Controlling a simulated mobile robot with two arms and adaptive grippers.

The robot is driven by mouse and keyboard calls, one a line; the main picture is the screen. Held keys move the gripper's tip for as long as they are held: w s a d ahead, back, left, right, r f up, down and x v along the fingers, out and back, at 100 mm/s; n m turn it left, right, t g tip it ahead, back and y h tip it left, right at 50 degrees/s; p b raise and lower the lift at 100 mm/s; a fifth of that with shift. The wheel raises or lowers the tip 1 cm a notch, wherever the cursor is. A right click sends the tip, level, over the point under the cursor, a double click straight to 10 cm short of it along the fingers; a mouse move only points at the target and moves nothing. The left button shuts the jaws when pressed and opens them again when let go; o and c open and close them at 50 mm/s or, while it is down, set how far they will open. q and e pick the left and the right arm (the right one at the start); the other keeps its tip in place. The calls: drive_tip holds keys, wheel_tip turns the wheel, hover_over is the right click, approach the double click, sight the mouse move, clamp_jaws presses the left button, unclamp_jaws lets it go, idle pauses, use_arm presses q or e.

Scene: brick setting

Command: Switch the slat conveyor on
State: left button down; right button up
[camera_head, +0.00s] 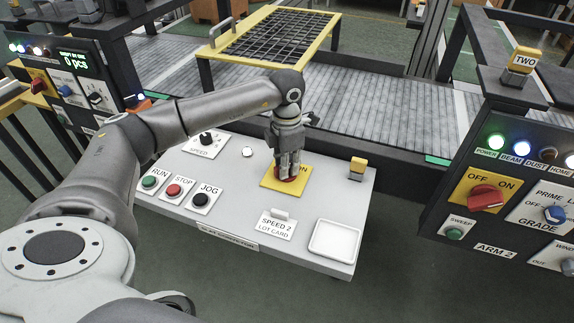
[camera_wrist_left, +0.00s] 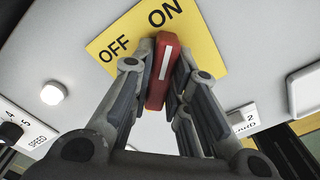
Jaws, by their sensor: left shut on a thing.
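A white control panel (camera_head: 225,215) bears a blurred name strip (camera_head: 228,240) on its front edge. On it is a yellow OFF/ON plate (camera_head: 272,183) with a red rotary switch (camera_head: 290,175). In the left wrist view the switch (camera_wrist_left: 164,72) shows a white line pointing roughly at the word ON, away from OFF, on the plate (camera_wrist_left: 130,30). My left gripper (camera_head: 289,170) reaches down onto the switch, and its fingers (camera_wrist_left: 160,85) are shut on the switch's sides. In the head view the gripper hides part of the switch and the word OFF. My right gripper is not in view.
The slatted bed (camera_head: 370,110) lies behind.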

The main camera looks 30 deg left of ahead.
use_arm(q)
drive_tip(key=c, duration=1.4)
unclamp_jaws()
drive_tip(key=shift+r, duration=0.15)
wheel_tip(320, 180, up, 12)
drive_tip(key=shift+f, duration=0.1)
drive_tip(key=shift+f, duration=0.1)
